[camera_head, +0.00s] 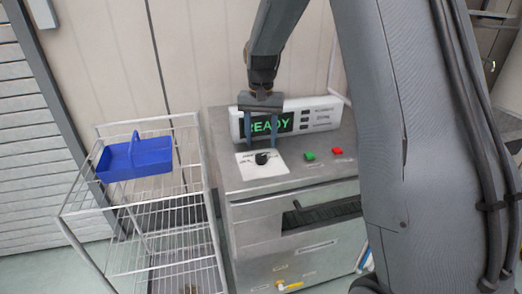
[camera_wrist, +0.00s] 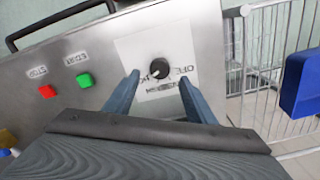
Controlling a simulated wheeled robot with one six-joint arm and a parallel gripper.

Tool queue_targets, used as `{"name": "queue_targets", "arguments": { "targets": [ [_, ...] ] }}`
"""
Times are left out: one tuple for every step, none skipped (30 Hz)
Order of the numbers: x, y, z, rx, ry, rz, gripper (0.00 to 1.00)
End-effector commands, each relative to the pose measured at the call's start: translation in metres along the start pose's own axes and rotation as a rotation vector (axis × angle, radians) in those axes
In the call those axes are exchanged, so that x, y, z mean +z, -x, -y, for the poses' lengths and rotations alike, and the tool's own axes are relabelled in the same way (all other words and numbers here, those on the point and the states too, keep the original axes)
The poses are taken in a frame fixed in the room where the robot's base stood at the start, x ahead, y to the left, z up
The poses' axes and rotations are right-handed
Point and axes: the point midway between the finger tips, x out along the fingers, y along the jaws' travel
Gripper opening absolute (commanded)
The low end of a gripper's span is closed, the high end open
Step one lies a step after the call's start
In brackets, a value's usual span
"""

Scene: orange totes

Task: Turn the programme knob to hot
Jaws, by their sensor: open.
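The programme knob (camera_head: 262,158) is a small black dial on a white label plate (camera_head: 246,165) on top of the steel machine (camera_head: 238,188). In the wrist view the knob (camera_wrist: 160,68) sits on its plate, just beyond and between my fingertips. My gripper (camera_head: 261,146) hangs above and behind the knob, fingers pointing down. In the wrist view my gripper (camera_wrist: 160,82) is open, with a finger on each side and nothing between them. I cannot tell whether either finger touches the knob. The label words are upside down and partly hidden by my right finger.
A green button (camera_head: 309,155) and a red button (camera_head: 337,151) sit right of the knob. A display (camera_head: 290,119) reading READY stands behind. A wire rack (camera_head: 140,222) with a blue basket (camera_head: 135,160) stands at the left.

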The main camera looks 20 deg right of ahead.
Motion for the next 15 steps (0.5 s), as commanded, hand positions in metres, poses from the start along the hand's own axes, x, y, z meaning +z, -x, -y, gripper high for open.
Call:
{"name": "queue_targets", "arguments": {
  "targets": [
    [-0.001, 0.007, 0.0, -0.001, 0.0, -0.002, 0.5],
    [-0.001, 0.011, 0.001, -0.001, 0.0, -0.003, 0.5],
    [-0.001, 0.015, 0.001, -0.001, 0.0, -0.003, 0.5],
    [-0.001, 0.018, 0.0, -0.001, 0.0, -0.002, 0.5],
    [-0.001, 0.02, 0.0, -0.001, 0.0, -0.002, 0.5],
    [-0.001, 0.022, 0.0, -0.001, 0.0, -0.001, 0.5],
    [-0.001, 0.024, 0.0, 0.0, -0.001, -0.001, 0.5],
    [-0.001, 0.025, 0.0, 0.0, -0.001, -0.001, 0.5],
    [0.0, 0.025, 0.0, 0.0, -0.001, 0.0, 0.5],
    [0.0, 0.026, 0.0, 0.0, -0.001, 0.0, 0.5],
    [0.0, 0.026, 0.0, 0.0, -0.001, 0.0, 0.5],
    [0.0, 0.026, 0.0, 0.0, -0.001, 0.0, 0.5],
    [0.0, 0.026, 0.0, 0.0, -0.001, 0.0, 0.5],
    [0.0, 0.026, 0.0, 0.0, -0.001, 0.0, 0.5],
    [0.0, 0.026, 0.0, 0.0, -0.001, 0.0, 0.5]
  ]
}}
